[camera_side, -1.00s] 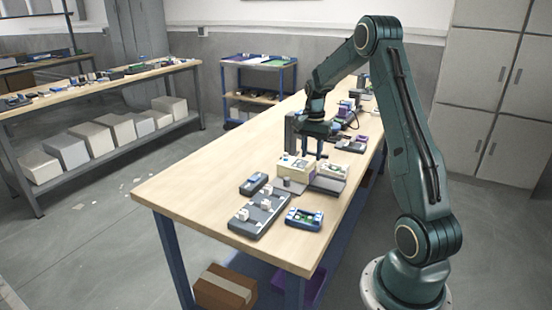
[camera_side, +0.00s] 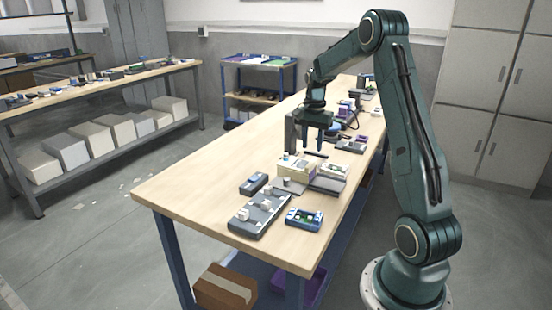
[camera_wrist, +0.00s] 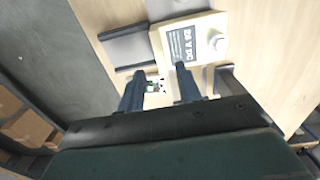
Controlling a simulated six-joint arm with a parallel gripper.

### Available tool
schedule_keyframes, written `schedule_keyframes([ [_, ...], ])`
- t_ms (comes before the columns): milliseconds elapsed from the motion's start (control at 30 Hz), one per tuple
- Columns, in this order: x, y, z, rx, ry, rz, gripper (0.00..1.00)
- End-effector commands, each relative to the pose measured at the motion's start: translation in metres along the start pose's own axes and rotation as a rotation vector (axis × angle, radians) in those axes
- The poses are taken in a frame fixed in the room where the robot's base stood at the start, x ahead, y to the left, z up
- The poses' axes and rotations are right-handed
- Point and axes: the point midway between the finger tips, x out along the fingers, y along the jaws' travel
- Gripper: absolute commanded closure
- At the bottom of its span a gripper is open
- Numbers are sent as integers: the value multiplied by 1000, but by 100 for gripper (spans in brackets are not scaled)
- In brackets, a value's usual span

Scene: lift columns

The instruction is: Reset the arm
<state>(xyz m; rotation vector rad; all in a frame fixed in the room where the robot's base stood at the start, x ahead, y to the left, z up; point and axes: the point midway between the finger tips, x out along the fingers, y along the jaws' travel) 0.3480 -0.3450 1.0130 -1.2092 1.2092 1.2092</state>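My gripper (camera_side: 320,137) hangs over the wooden workbench (camera_side: 190,192), above and behind a cream box. In the wrist view the two dark fingers of my gripper (camera_wrist: 158,84) are apart with a gap between them, and nothing is held. The cream box (camera_wrist: 190,40), labelled "24 V DC", lies just beyond the fingertips in the wrist view. It also shows in the side view (camera_side: 292,170). A small white and green part (camera_wrist: 156,86) shows between the fingers, below them.
A grey panel with white switches (camera_side: 258,213), a blue device (camera_side: 304,219) and a small dark box (camera_side: 254,184) lie near the bench's front. A dark upright post (camera_side: 289,133) stands beside my gripper. The bench's left side is clear.

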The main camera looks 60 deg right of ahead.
Motion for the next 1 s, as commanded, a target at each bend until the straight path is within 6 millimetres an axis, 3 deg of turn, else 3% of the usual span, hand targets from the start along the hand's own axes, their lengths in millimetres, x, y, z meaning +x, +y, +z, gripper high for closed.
schedule_keyframes([
  [167, -4, -1, 5, -16, 4, -4, 66],
  [367, -25, -6, 29, -101, 24, -24, 66],
  [667, -76, -6, 102, -352, 81, -82, 66],
  [1000, -121, 18, 186, -660, 150, -152, 66],
])
